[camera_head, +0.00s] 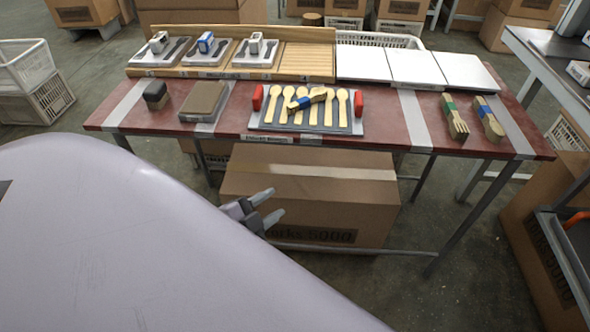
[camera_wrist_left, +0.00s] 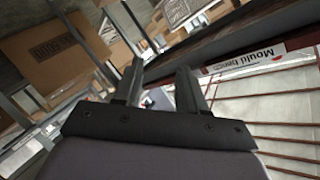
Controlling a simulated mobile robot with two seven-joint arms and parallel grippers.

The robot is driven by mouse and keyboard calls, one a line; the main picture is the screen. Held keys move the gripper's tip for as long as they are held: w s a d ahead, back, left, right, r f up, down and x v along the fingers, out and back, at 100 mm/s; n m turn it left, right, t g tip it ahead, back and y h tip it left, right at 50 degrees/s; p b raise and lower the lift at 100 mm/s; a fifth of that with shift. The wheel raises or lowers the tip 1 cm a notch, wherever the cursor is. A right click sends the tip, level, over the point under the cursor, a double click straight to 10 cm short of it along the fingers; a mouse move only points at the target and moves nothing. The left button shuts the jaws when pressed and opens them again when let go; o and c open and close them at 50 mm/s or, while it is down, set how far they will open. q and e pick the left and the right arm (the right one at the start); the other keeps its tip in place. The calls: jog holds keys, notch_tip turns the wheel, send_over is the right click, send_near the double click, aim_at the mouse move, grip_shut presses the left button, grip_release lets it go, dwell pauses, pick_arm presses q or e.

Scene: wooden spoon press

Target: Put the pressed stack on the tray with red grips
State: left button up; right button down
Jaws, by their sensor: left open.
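The tray with red grips (camera_head: 286,125) lies on the middle of the red table, with a red grip at each end. Several wooden spoons lie side by side on it. A wooden stack with a blue band (camera_head: 317,95) lies slantwise across the spoons. At the right stand a green-banded fork stack (camera_head: 455,120) and another blue-banded stack (camera_head: 490,122). My left gripper (camera_head: 274,204) is open and empty, in front of the table and apart from the tray. Its two fingers (camera_wrist_left: 158,88) are spread in the left wrist view. My right gripper is not in view.
A wooden rack (camera_head: 306,63) with press moulds stands along the back left. White panels (camera_head: 415,68) lie at the back right. A dark block (camera_head: 155,95) and a brown block (camera_head: 203,100) sit left of the tray. A large cardboard box (camera_head: 310,190) is under the table.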

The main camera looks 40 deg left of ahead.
pick_arm(q)
jog(key=s+d+f+n+g+h, duration=0.1)
jog(key=s+d+f+n+g, duration=0.1)
jog(key=d+f+n, duration=0.1)
jog(key=s+d+f+n+g+h, duration=0.1)
jog(key=s+d+f+n+g, duration=0.1)
jog(key=d, duration=0.6)
notch_tip(320, 180, down, 3)
jog(key=shift+s+d+r+n, duration=0.2)
jog(key=shift+s+n, duration=0.65)
jog(key=shift+n, duration=0.35)
jog(key=shift+r, duration=0.1)
notch_tip(320, 180, up, 12)
jog(key=a+p, duration=0.1)
jog(key=p, duration=1.3)
jog(key=shift+s+a+p, duration=0.3)
jog(key=shift+s, duration=0.1)
jog(key=shift+d+f, duration=0.1)
jog(key=shift+f, duration=0.1)
